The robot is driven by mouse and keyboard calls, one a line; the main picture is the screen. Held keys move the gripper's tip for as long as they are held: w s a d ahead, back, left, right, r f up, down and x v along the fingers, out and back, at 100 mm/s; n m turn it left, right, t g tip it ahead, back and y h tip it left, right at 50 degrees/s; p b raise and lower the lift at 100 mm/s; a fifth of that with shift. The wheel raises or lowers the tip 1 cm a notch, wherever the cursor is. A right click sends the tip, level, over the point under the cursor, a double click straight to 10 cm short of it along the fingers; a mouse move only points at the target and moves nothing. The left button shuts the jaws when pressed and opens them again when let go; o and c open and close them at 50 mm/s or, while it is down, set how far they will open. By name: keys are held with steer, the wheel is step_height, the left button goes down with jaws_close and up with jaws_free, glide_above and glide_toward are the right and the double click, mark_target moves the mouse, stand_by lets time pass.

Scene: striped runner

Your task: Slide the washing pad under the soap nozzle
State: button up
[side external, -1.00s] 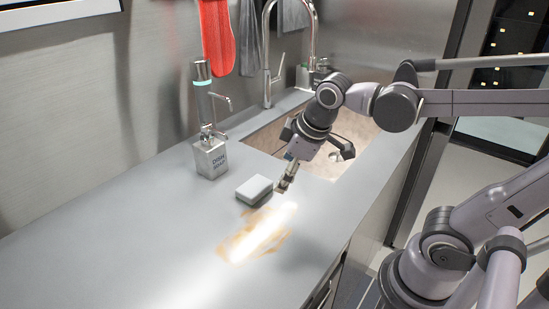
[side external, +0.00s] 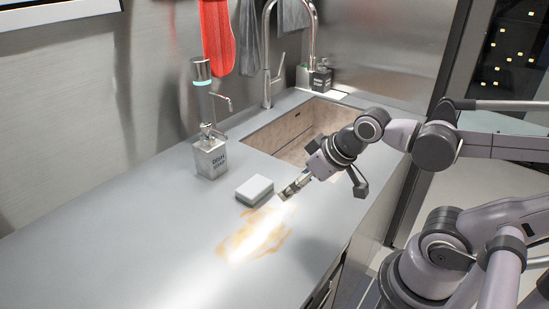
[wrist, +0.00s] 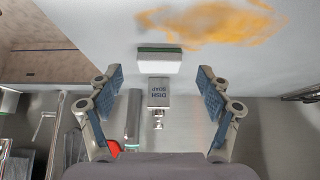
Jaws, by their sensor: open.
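The washing pad (side external: 255,190) is a small white block with a darker underside, lying flat on the grey counter. In the wrist view the pad (wrist: 160,62) is white with a green layer and lies ahead, between the fingers' lines. The dish soap bottle (side external: 210,158) stands behind it to the left; its pump nozzle (side external: 207,129) is on top. The bottle also shows in the wrist view (wrist: 159,92). My gripper (side external: 284,196) is just right of the pad, apart from it. In the wrist view my gripper (wrist: 161,95) is open and empty.
An orange-brown stain (side external: 245,240) lies on the counter in front of the pad. A tall dispenser (side external: 202,95) with a spout stands behind the bottle. The sink (side external: 300,128) opens behind my gripper, with a tall faucet (side external: 268,60). The counter's left side is clear.

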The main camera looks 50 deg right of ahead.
mark_target(255, 190)
steer(key=shift+r, duration=0.1)
steer(key=c, duration=0.9)
steer(key=shift+w+r+g, duration=0.2)
steer(key=shift+w+g, duration=0.05)
steer(key=shift+g, duration=0.15)
steer(key=c, duration=0.6)
steer(key=shift+w+r+g, duration=0.25)
steer(key=shift+r+g, duration=0.05)
steer(key=shift+g, duration=0.1)
jaws_close()
steer(key=shift+w+r+g, duration=0.95)
steer(key=shift+w+g, duration=0.9)
steer(key=shift+g, duration=0.95)
step_height(255, 190, down, 10)
steer(key=shift+r, duration=0.1)
steer(key=shift+w, duration=2)
